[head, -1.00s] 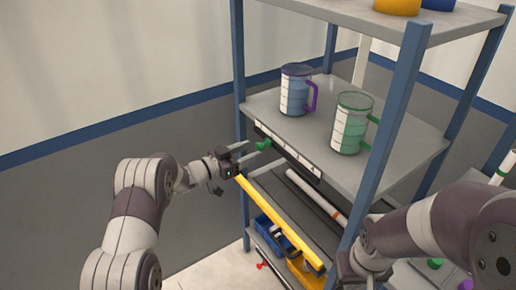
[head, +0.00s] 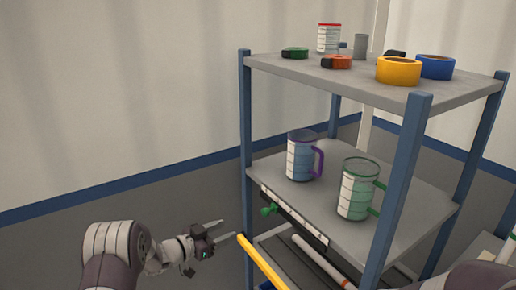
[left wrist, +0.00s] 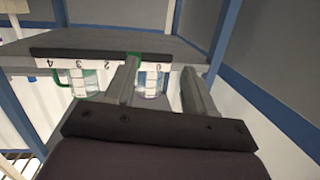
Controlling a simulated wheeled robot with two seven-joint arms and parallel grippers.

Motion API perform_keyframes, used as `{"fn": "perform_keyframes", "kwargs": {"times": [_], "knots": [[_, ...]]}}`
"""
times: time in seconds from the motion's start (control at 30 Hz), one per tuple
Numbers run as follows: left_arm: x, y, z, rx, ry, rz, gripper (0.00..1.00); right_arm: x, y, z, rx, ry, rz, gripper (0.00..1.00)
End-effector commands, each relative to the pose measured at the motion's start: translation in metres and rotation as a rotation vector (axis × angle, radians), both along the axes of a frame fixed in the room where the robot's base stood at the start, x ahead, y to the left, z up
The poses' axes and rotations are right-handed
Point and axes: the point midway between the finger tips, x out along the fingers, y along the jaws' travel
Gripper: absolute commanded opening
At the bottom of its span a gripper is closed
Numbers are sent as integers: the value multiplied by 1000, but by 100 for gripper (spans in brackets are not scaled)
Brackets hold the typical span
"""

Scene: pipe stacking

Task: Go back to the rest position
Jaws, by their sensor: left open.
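My left gripper (head: 224,229) is open and empty in the head view. It is just left of the rack's front left blue post, near the end of a yellow bar (head: 262,263). In the left wrist view its two fingers (left wrist: 160,72) are spread, with nothing held between them, and the shelf edge with its number strip (left wrist: 100,56) is beyond. Of my right arm only a small part (head: 482,276) shows at the bottom right of the head view; its gripper is out of view.
The rack's middle shelf (head: 405,185) holds a purple-handled jug (head: 300,158) and a green-handled jug (head: 356,190). A green knob (head: 268,211) sticks out by the strip. A white pipe (head: 318,258) lies below. Tape rolls (head: 398,72) sit on top. Left of the rack is free.

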Motion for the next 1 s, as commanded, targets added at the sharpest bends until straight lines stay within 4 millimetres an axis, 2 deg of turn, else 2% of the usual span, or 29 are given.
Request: {"fn": "perform_keyframes", "kwargs": {"times": [0.03, 0.07, 0.1, 0.17, 0.2, 0.27, 0.3, 0.4, 0.5, 0.53, 0.6, 0.67, 1.0], "knots": [[1, 18, -31, 74, 91, 116, 54, 0, 0, 0, 0, 0, 0, 0], [-2, 35, -47, 142, 167, 215, 54, 0, 0, 1, 0, 0, 0, 0], [-14, 59, -58, 239, 291, 349, 54, 0, 0, 8, 0, 0, 0, 0], [-58, 88, -58, 381, 516, 523, 54, 0, 0, 23, 0, 1, 0, 0], [-99, 99, -51, 453, 675, 604, 54, 0, 0, 32, 0, 0, 0, 0], [-160, 101, -36, 518, 882, 674, 54, 0, 0, 43, 0, -1, 0, 0], [-199, 98, -24, 541, 1001, 698, 54, 0, 0, 50, 0, -1, 0, 0], [-282, 79, 13, 555, 1231, 716, 54, 0, 0, 67, 0, 0, 0, 0], [-337, 58, 51, 524, 1350, 716, 54, 0, 0, 84, 0, 0, 0, 0], [-347, 53, 64, 508, 1354, 717, 54, 0, 0, 90, 0, 0, 0, 0], [-352, 45, 88, 489, 1302, 712, 54, 0, 0, 100, 0, 0, 0, 0], [-347, 42, 96, 484, 1267, 706, 54, 0, 0, 100, 0, -1, 0, 0], [-344, 41, 96, 485, 1255, 701, 54, 0, 0, 99, 0, 0, 0, 0]]}}
